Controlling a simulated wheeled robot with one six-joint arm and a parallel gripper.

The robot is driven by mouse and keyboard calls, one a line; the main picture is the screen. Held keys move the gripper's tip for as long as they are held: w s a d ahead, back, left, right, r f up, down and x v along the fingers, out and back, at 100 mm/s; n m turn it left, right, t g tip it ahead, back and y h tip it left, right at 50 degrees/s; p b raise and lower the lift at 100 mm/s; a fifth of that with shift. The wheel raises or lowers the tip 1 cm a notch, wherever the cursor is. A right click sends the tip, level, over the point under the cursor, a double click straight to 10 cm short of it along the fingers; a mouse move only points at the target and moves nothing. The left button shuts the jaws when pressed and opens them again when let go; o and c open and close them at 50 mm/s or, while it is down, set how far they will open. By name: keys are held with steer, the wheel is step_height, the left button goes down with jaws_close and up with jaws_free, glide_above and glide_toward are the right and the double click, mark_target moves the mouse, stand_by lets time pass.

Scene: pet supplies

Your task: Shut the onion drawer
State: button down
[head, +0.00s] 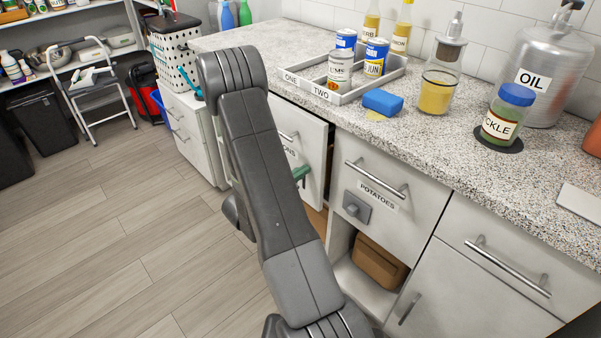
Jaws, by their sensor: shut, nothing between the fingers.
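The onion drawer (312,150) is under the counter, left of the potatoes drawer. Only the right part of its white front shows, with a bar handle and the end of its label, "ONS". My arm hides the rest. Its front seems to stand a little out from the cabinet, with a dark gap along its right edge; how far is hidden. A green piece (300,172) shows at the lower front, and I cannot tell what it belongs to. My gripper is hidden behind my raised arm.
The potatoes drawer (385,190) is right of it, above an open shelf with a brown box (379,262). The counter (430,125) holds a grey tray (345,97) with cans, a blue sponge (382,102) and jars. The floor (120,220) at left is clear.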

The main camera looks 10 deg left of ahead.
mark_target(311, 165)
steer(key=x, duration=0.4)
steer(key=shift+w+d+r, duration=0.1)
steer(key=shift+w+d, duration=0.05)
steer(key=shift+b, duration=0.3)
